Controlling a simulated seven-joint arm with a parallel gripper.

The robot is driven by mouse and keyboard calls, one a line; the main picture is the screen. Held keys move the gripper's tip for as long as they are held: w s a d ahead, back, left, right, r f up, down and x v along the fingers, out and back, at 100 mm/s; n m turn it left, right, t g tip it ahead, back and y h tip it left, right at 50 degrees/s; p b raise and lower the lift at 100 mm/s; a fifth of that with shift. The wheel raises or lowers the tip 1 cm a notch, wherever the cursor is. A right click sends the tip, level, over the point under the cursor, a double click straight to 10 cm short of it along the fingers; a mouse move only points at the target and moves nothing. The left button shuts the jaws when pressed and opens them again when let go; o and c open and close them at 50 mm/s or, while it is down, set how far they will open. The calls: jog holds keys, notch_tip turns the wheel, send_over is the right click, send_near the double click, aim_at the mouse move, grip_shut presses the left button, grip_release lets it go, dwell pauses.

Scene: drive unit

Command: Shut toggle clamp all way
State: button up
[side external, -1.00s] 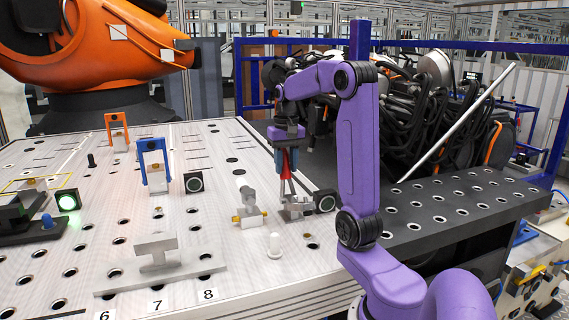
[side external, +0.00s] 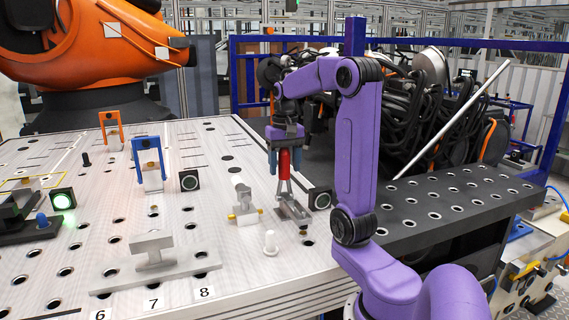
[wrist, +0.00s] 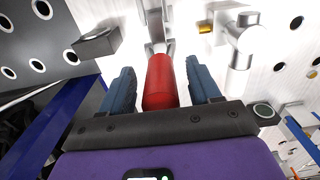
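The toggle clamp has a red handle (side external: 284,164) that stands roughly upright above its metal base (side external: 293,211) near the table's right edge. In the wrist view the red handle (wrist: 162,82) lies between the two blue fingers of my gripper (wrist: 162,88), with a narrow gap on each side. In the side external view my gripper (side external: 285,160) points down over the handle with its fingers apart. The clamp's metal linkage (wrist: 156,28) shows only in part past the handle.
A grey cylinder-like fixture (side external: 242,203) stands just left of the clamp. A white peg (side external: 270,243) is in front of it. A black box with a round face (side external: 320,199) sits close on the right. Blue (side external: 149,165) and orange (side external: 111,130) brackets stand farther left.

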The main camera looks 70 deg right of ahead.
aim_at(284, 154)
jog(key=shift+r, duration=0.1)
jog(key=shift+r, duration=4.45)
jog(key=shift+w, duration=0.1)
jog(key=a+f+n, duration=0.4)
jog(key=a+n, duration=0.1)
jog(key=a, duration=0.5)
jog(key=a+f+n, duration=0.4)
jog(key=a+n, duration=0.1)
jog(key=a, duration=0.6)
jog(key=s+a+f+n, duration=0.4)
jog(key=s+a+n, duration=0.1)
jog(key=s, duration=0.3)
jog(key=s+a+f+n, duration=0.5)
jog(key=s+n, duration=0.1)
jog(key=s, duration=0.2)
jog(key=shift+s+f+n, duration=0.2)
jog(key=shift+s+n, duration=0.1)
jog(key=shift+s, duration=0.05)
